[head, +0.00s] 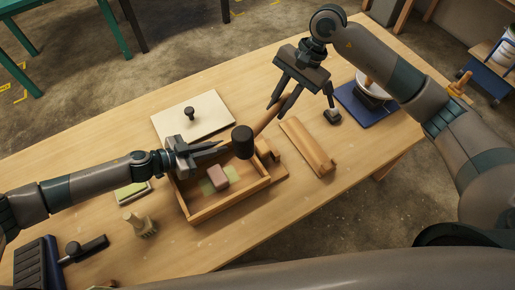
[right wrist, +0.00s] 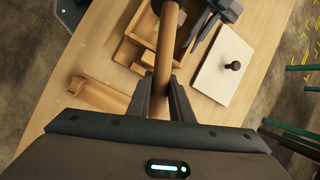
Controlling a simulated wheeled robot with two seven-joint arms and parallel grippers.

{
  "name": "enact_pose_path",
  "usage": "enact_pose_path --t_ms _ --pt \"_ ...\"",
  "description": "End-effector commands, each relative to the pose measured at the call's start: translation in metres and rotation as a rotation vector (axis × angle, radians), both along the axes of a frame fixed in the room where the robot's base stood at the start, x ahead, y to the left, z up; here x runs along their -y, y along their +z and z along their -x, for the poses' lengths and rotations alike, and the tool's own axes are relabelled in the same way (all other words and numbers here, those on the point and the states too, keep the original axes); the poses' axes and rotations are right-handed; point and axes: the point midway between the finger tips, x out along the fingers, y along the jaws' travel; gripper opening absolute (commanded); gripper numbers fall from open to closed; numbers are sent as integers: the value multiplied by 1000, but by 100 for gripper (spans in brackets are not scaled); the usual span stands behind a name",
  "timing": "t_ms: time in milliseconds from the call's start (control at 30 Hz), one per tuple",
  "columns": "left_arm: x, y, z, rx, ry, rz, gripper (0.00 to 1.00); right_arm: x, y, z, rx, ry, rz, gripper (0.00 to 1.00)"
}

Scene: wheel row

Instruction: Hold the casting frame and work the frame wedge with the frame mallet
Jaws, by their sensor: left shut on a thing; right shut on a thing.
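The casting frame (head: 232,201) is an open wooden box frame on the table, also in the right wrist view (right wrist: 128,52). My left gripper (head: 217,149) is shut on its far left edge. The frame mallet has a dark round head (head: 243,142) and a wooden handle (right wrist: 168,38). My right gripper (right wrist: 162,92) is shut on the handle; it also shows in the head view (head: 284,105). The mallet head is above the frame's far side. A small wooden piece, apparently the frame wedge (head: 265,149), is at the frame's right side, close to the mallet head.
A pink block (head: 218,176) lies inside the frame. A pale board with a black knob (head: 213,115) lies behind it, and a grooved wooden bar (head: 309,149) to its right.

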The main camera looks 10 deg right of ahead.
Motion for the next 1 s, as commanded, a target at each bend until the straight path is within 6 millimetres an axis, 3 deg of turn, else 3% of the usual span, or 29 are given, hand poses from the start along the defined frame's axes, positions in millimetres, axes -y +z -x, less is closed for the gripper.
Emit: enact_pose_path --t_ms 700,867,1000 --pt "0 1 -1 2 1 0 0 2 1 -1 -1 -7 -1 0" --pt "0 1 -1 2 1 0 0 15 -1 -3 -5 -61 -4 0" --pt "0 1 -1 2 1 0 0 39 -3 -8 -11 -156 -12 0"
